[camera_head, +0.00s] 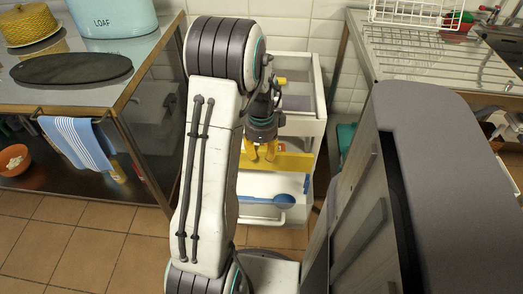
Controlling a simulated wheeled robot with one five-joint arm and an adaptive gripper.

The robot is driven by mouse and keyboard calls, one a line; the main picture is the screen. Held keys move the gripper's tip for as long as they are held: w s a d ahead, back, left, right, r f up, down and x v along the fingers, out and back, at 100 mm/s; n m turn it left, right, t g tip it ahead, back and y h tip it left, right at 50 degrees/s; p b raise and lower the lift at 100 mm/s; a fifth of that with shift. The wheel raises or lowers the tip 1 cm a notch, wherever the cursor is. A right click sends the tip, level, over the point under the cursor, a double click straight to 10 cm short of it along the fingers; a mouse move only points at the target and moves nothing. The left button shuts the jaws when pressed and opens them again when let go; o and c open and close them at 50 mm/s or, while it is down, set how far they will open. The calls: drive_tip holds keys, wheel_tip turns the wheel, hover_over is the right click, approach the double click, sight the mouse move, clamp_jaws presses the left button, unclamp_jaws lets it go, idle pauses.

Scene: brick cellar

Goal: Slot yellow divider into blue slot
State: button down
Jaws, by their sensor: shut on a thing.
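The yellow divider (292,161) is a long flat strip. It lies crosswise over the open white drawer (262,186) of a white cabinet. My gripper (261,152), with yellow fingers, points down and is shut on the divider near its middle. A small blue mark (307,183), which looks like the blue slot, sits on the drawer's right wall, nearer the camera than the divider. The divider's left end and the drawer's left wall are partly hidden behind my arm. I cannot tell whether the divider touches the drawer walls.
A yellow object (281,80) is on the cabinet top. A steel counter (82,96) stands left, with a blue striped towel (77,143). A wire rack (430,52) is on the right counter.

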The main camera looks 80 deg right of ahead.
drive_tip(key=shift+f+b, duration=0.85)
drive_tip(key=shift+f, duration=0.5)
drive_tip(key=shift+f+b, duration=3.3)
drive_tip(key=shift+f, duration=1)
idle(0.5)
drive_tip(key=c, duration=0.9)
unclamp_jaws()
drive_tip(key=shift+o, duration=0.2)
wheel_tip(320, 180, up, 12)
drive_tip(key=shift+a+r, duration=0.1)
